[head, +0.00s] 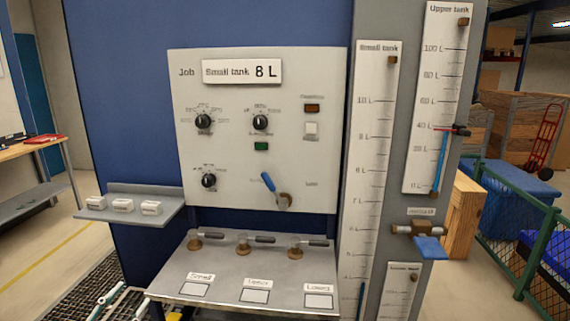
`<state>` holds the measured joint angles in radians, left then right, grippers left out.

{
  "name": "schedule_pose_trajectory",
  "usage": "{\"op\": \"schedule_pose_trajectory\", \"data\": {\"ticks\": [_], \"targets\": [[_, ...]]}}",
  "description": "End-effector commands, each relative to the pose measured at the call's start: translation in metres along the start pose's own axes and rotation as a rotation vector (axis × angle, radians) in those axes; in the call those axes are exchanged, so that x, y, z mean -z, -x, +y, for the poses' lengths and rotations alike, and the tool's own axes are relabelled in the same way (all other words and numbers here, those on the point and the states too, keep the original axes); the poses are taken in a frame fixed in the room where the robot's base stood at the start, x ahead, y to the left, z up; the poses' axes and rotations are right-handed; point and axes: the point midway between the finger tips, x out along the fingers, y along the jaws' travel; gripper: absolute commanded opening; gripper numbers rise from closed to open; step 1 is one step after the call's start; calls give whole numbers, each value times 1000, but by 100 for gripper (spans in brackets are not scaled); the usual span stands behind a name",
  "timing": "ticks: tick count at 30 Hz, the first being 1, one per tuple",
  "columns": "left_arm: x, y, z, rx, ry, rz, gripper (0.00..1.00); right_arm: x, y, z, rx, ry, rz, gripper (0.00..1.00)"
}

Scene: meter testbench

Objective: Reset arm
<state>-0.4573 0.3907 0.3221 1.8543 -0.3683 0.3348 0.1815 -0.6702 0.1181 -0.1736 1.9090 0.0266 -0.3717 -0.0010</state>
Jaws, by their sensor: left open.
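My left gripper (122,304) is partly in view at the bottom left edge, low in front of the bench. It is open and I see nothing between its fingers. Most of it is cut off by the frame. It is apart from the grey control panel (235,190) and from the steel shelf (225,270) with its valve handles. My right gripper is not in view.
A small side shelf (160,210) holds white blocks (123,206). Tall gauges, the small tank gauge (372,150) and the upper tank gauge (437,90), stand at the right. A lever (269,183) sticks out of the panel. Floor (45,250) at the left is clear.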

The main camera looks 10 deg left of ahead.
Motion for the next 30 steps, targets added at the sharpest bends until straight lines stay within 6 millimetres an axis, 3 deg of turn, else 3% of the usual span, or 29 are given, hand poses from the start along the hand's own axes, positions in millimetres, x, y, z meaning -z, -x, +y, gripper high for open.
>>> {"op": "schedule_pose_trajectory", "data": {"ticks": [1,3,9,12,16,21,24,30], "targets": [[-15,8,28,-16,32,-58,45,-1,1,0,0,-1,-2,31],[-36,22,67,-42,67,-144,45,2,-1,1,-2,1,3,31],[-76,75,187,-155,167,-384,45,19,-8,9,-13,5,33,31],[-84,106,246,-226,210,-492,45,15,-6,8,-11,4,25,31],[-84,143,309,-317,253,-599,45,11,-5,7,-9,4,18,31],[-78,173,356,-395,282,-674,45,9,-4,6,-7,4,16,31],[-75,180,366,-413,288,-689,45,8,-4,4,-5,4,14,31],[-75,181,367,-416,288,-692,45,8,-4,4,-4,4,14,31]]}}
